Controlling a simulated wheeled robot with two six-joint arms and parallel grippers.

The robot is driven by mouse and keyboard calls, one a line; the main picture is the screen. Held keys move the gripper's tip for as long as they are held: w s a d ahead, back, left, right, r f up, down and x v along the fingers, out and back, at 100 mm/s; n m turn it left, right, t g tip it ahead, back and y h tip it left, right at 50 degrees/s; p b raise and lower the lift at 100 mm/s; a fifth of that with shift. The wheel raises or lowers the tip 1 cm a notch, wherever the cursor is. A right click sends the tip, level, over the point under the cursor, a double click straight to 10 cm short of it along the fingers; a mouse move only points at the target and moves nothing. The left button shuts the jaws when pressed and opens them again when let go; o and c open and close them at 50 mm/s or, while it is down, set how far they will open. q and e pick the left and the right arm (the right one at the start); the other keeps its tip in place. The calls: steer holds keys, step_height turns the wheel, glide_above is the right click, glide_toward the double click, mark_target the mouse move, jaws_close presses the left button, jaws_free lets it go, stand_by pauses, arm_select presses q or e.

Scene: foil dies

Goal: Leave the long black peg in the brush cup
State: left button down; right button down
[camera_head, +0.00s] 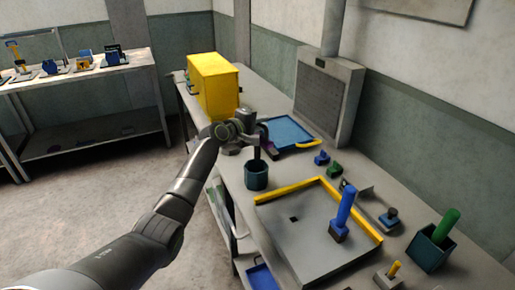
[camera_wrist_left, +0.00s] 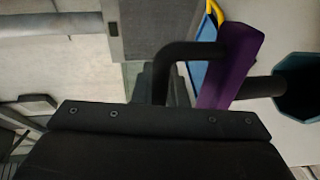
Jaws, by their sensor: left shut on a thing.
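The long black peg (camera_head: 256,153) hangs upright below my left gripper (camera_head: 252,137) in the head view. Its lower end reaches the mouth of the dark teal brush cup (camera_head: 257,178), which stands on the bench. In the left wrist view the peg (camera_wrist_left: 260,87) runs from behind a purple bar (camera_wrist_left: 230,66) to the cup (camera_wrist_left: 298,88). My left gripper is shut on the peg; its fingertips are mostly hidden. I cannot tell how deep the peg's end sits in the cup. My right gripper is not in view.
A grey tray with yellow edges (camera_head: 277,188) lies right of the cup, with a blue-handled die (camera_head: 345,207) in it. A blue tray (camera_head: 288,132) is behind. A yellow box (camera_head: 213,84) stands at the far end. A square holder (camera_head: 430,250) holds a green handle.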

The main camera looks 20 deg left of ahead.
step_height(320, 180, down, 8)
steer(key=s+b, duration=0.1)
steer(key=b, duration=0.6)
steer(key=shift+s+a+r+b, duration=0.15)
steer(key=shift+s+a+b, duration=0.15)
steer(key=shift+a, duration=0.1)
stand_by(1.2)
